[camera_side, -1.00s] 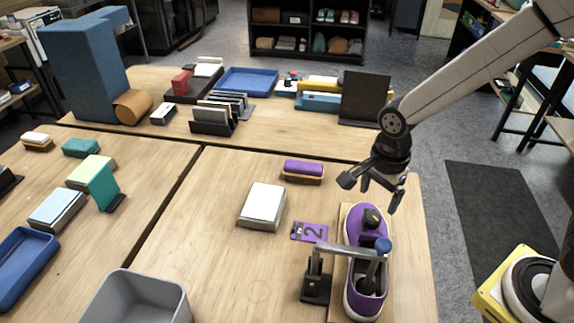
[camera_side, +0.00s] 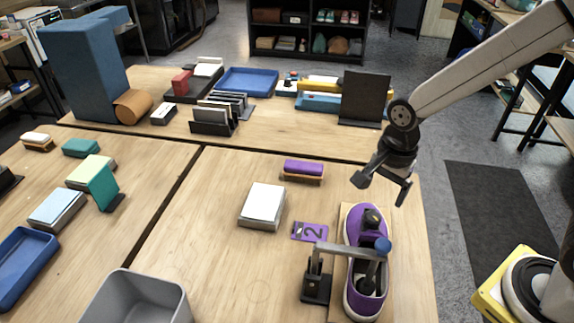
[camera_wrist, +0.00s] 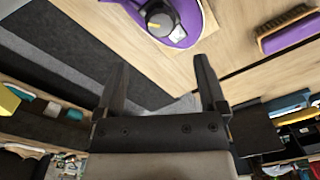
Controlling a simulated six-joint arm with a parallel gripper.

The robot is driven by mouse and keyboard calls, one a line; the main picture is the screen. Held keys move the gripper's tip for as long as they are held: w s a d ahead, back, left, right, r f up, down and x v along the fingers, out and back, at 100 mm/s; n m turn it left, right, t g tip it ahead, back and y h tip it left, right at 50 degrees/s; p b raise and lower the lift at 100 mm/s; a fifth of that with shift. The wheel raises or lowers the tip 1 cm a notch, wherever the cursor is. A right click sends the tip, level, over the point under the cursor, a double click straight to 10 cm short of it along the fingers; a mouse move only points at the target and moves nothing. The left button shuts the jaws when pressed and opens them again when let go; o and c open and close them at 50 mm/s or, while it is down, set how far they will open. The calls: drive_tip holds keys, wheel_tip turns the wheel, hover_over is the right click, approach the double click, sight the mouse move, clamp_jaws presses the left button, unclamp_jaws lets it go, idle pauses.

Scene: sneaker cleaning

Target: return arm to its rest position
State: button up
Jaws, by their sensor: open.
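My gripper (camera_side: 381,191) is open and empty in the side view, in the air above the far end of the purple sneaker (camera_side: 352,286). Its two spread fingers also show in the wrist view (camera_wrist: 159,88), with nothing between them. The sneaker lies on a wooden board at the table's right side, under a clamp (camera_side: 345,249) with a blue knob. In the wrist view part of the sneaker (camera_wrist: 178,30) shows at the top, with a dark round piece on it.
A purple brush (camera_side: 303,169), a white-topped block (camera_side: 263,205) and a purple number 2 card (camera_side: 309,232) lie left of the sneaker. A grey bin (camera_side: 134,296) stands at the front. A dark upright panel (camera_side: 363,98) stands behind my gripper.

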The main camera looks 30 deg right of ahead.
drive_tip(key=s+d+n, duration=0.1)
drive_tip(key=n, duration=0.4)
drive_tip(key=d+n+t, duration=0.1)
drive_tip(key=d+n, duration=0.1)
drive_tip(key=n, duration=0.3)
drive_tip(key=s+d+n+t, duration=0.1)
drive_tip(key=d+n, duration=0.1)
drive_tip(key=n, duration=0.3)
drive_tip(key=shift+s+d+f, duration=0.15)
drive_tip(key=shift+s+f, duration=0.1)
drive_tip(key=shift+s, duration=0.1)
idle(0.7)
